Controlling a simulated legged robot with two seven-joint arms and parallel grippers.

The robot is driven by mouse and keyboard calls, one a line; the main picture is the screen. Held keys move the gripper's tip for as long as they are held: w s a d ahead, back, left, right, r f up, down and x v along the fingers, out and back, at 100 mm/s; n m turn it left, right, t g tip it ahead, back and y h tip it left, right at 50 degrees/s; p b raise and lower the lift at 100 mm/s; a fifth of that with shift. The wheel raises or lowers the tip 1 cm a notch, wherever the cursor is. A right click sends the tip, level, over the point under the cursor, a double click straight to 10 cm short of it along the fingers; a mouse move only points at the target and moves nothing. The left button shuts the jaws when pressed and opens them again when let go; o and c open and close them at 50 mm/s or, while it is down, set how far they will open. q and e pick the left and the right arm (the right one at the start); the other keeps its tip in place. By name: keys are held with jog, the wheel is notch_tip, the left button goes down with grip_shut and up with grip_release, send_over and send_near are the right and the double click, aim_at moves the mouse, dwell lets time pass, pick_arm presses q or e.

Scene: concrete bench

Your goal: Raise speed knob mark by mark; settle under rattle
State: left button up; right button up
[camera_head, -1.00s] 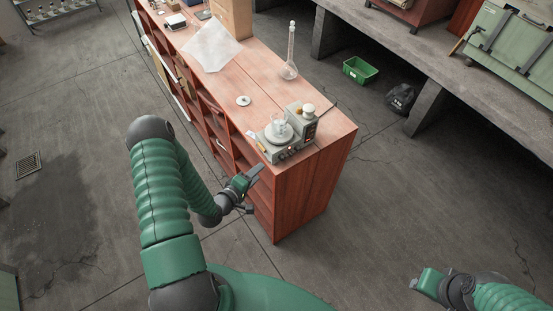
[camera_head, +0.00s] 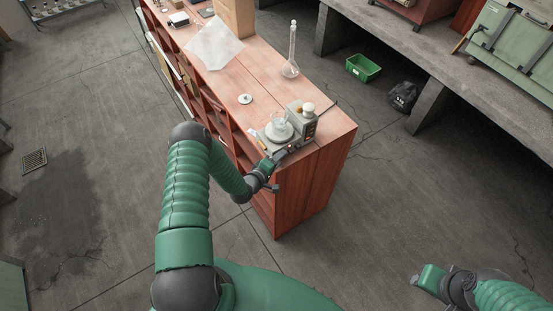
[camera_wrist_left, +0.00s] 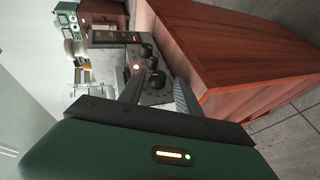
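A grey stirrer (camera_head: 297,141) stands on the near end of the red-brown wooden bench, with a glass beaker (camera_head: 280,122) on its round plate. My left gripper (camera_head: 277,170) is at the panel, fingers apart; in the left wrist view the closer knob shows between the fingers (camera_wrist_left: 158,88). I cannot tell whether they touch it. Knob marks are too small to read. My right gripper (camera_head: 417,280) is low at the right, away from the bench.
A white disc (camera_head: 245,99), a tall-necked flask (camera_head: 290,65) and a clear sheet (camera_head: 213,45) lie or stand farther along the bench. A white-topped piece (camera_head: 308,108) is at the stirrer's back.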

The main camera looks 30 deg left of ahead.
pick_arm(q)
jog(key=shift+d+r, duration=0.1)
jog(key=shift+d, duration=0.6)
grip_shut()
jog(key=shift+s+a, duration=0.15)
jog(key=shift+a, duration=0.45)
jog(key=shift+w+d+r+g+y+p, duration=0.2)
jog(key=shift+d+r+g+y+p, duration=0.15)
jog(key=shift+g+p, duration=0.3)
jog(key=shift+w+d+r+m+g, duration=0.2)
jog(key=shift+m+g, duration=0.1)
jog(key=shift+g, duration=0.35)
jog(key=shift+a+f+m+g+y, duration=0.1)
jog(key=shift+m+g+y, duration=0.25)
jog(key=shift+g, duration=0.55)
jog(key=shift+a+f, duration=0.1)
jog(key=shift+a, duration=0.1)
pick_arm(e)
jog(key=shift+w+d+r, duration=0.2)
jog(key=shift+d+r, duration=0.45)
jog(key=shift+d, duration=0.25)
pick_arm(q)
jog(key=shift+o, duration=1.7)
grip_release()
jog(key=shift+d, duration=0.1)
jog(key=shift+o, duration=0.6)
